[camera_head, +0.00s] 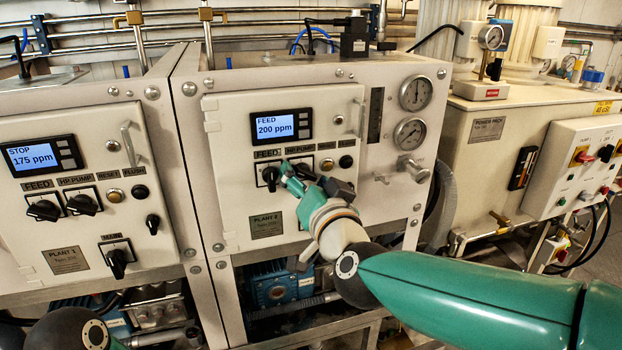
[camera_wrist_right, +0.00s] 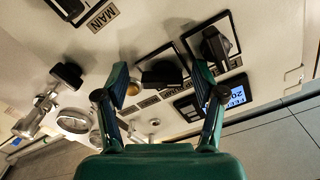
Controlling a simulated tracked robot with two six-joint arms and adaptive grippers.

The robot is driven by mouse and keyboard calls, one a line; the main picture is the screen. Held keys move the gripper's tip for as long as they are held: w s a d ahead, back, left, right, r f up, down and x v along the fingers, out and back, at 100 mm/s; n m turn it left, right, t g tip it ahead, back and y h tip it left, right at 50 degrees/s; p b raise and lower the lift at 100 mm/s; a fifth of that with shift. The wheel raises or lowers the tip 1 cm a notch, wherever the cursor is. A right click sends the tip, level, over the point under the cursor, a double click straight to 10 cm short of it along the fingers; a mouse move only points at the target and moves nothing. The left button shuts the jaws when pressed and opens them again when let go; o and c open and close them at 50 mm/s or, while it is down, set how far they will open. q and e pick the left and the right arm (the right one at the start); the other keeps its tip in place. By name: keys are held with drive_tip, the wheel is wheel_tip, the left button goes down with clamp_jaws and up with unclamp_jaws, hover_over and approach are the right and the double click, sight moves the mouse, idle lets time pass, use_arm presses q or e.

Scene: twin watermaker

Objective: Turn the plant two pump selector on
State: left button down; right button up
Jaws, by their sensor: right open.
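The plant two panel (camera_head: 233,178) is the middle cabinet front, with a display (camera_head: 276,126) reading FEED 200 ppm. Its feed selector (camera_head: 270,176) is a black knob left of my right gripper. The pump selector is mostly hidden by my gripper in the head view. In the right wrist view it is a black knob (camera_wrist_right: 161,73) between my open fingers, its handle lying roughly across the picture. My right gripper (camera_head: 293,173) is at the panel, and in the wrist view (camera_wrist_right: 160,80) its fingers stand either side of this knob. I cannot tell whether they touch it. My left gripper is out of view.
The feed selector (camera_wrist_right: 214,46) is close to one finger in the wrist view. The amber reset button (camera_head: 327,165) and black flush button (camera_head: 346,161) are to the right. Plant one's panel (camera_head: 75,230) is at left. Gauges (camera_head: 411,134) and a valve (camera_head: 412,167) are further right.

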drive_tip(key=shift+c, duration=0.4)
drive_tip(key=c, duration=1)
drive_tip(key=shift+d, duration=0.1)
drive_tip(key=shift+c, duration=0.3)
drive_tip(key=shift+f+m+b, duration=0.15)
drive_tip(key=shift+m+b, duration=0.75)
drive_tip(key=shift+m, duration=0.1)
drive_tip(key=m+b, duration=0.2)
drive_tip(key=m, duration=0.1)
drive_tip(key=shift+s+a, duration=0.1)
drive_tip(key=shift+a, duration=0.1)
drive_tip(key=m+b, duration=0.2)
drive_tip(key=m, duration=0.1)
drive_tip(key=shift+a+m, duration=0.1)
drive_tip(key=shift+m, duration=0.3)
drive_tip(key=shift+m+b, duration=0.6)
drive_tip(key=shift+m, duration=1)
drive_tip(key=shift+a, duration=0.1)
